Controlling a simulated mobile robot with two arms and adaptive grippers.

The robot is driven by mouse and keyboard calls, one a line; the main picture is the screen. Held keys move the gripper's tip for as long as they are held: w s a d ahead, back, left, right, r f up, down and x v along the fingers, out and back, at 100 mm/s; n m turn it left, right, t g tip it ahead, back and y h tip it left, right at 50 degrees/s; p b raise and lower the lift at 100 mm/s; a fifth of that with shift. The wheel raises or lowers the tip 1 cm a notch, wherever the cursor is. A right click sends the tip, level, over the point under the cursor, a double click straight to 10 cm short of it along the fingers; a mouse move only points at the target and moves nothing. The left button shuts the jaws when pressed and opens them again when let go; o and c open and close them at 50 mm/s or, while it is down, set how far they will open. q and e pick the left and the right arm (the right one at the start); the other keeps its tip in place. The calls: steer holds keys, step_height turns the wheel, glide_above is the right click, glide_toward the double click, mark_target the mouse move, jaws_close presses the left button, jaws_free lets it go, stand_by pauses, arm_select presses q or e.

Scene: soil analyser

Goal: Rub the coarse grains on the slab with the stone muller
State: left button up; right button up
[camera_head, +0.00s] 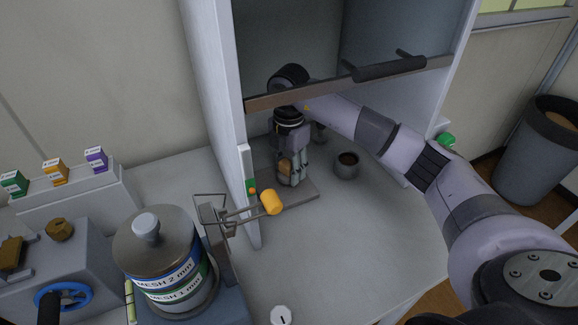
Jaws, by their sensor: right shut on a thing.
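My right arm reaches under the raised sash into the hood, and its gripper (291,180) points down over the slab (303,193). The gripper is shut on a brownish piece (285,168), which looks like the stone muller, low against or just above the slab; contact cannot be told. The slab is a flat grey-brown plate on the hood floor, partly covered by the gripper. Coarse grains cannot be made out. My left gripper is not in view.
A sieve stack (165,260) stands at front left.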

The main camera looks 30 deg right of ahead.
steer(key=shift+f+b, duration=0.5)
steer(key=shift+f, duration=0.45)
steer(key=shift+d, duration=0.15)
steer(key=shift+s+d, duration=0.15)
steer(key=shift+d, duration=1.75)
steer(key=shift+a, duration=0.1)
